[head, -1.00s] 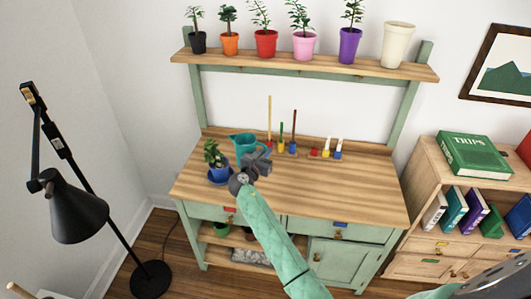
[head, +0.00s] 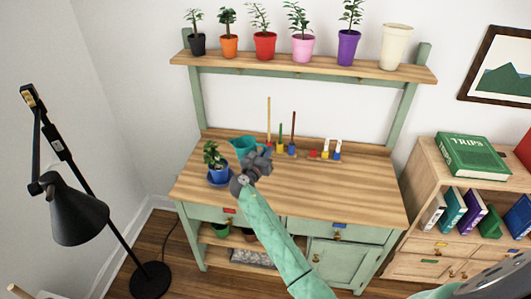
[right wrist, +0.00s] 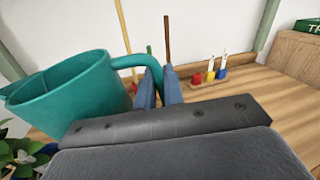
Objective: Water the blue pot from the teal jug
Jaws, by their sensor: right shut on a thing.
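The teal jug (head: 242,146) is above the left part of the bench, just right of and behind the plant. My right gripper (head: 259,161) is shut on its handle and partly hides the jug. In the right wrist view, the jug (right wrist: 70,100) is left of my gripper fingers (right wrist: 159,88), and its rim slopes down to the left. The blue pot (head: 214,174) with a leafy plant stands upright on a blue saucer (head: 220,183). Leaves also show at the lower left of the wrist view. No water is visible. My left gripper is not in view.
Small tools (head: 281,147) and coloured blocks (head: 326,154) stand along the back of the wooden bench (head: 345,190). The bench's right half is clear. Several potted plants sit on the upper shelf (head: 320,67). A black lamp (head: 78,212) stands left and a bookcase (head: 437,170) right.

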